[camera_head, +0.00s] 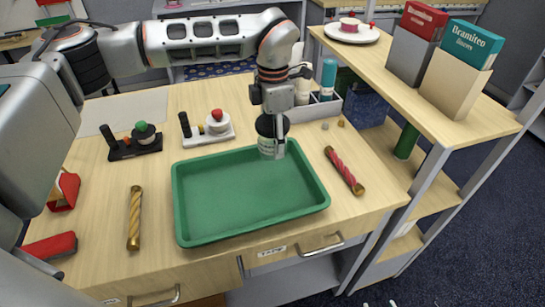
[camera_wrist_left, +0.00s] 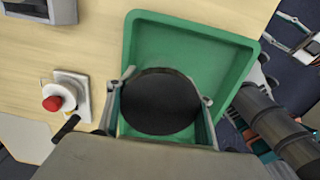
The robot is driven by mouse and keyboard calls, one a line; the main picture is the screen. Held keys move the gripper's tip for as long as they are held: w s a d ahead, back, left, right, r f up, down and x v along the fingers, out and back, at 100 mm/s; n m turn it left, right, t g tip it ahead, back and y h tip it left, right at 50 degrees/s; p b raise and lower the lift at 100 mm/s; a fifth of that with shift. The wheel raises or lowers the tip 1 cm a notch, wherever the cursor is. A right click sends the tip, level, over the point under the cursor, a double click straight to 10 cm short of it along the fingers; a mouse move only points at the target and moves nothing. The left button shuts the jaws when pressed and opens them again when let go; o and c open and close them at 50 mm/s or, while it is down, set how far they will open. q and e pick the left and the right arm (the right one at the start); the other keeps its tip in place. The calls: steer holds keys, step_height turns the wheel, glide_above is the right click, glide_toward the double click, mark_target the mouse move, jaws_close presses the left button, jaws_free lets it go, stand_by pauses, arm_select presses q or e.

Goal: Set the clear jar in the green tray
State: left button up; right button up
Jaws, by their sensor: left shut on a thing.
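The clear jar (camera_head: 266,146) with a dark lid (camera_wrist_left: 160,101) is upright in my left gripper (camera_head: 273,140). The fingers close on its two sides, as the left wrist view also shows. The jar is over the far part of the green tray (camera_head: 247,229), near its back rim. I cannot tell whether its base touches the tray floor. The tray is otherwise empty. Only what look like the tips of my right gripper (camera_head: 379,303) show at the bottom edge of the head view, apart and empty, off the table's front.
Behind the tray stand a black holder (camera_head: 133,143) and a white holder (camera_head: 207,130) with knobs. A gold-striped tube (camera_head: 134,217) lies left, a red-striped tube (camera_head: 344,171) right. A grey bin (camera_head: 322,108) with bottles stands behind. A raised shelf (camera_head: 450,115) borders the right.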

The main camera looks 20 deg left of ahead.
arm_select(q)
steer(key=shift+f, duration=3.4)
steer(key=shift+f, duration=0.2)
steer(key=o, duration=0.9)
steer(key=shift+c, duration=0.2)
step_height(320, 180, up, 12)
steer(key=shift+r, duration=0.2)
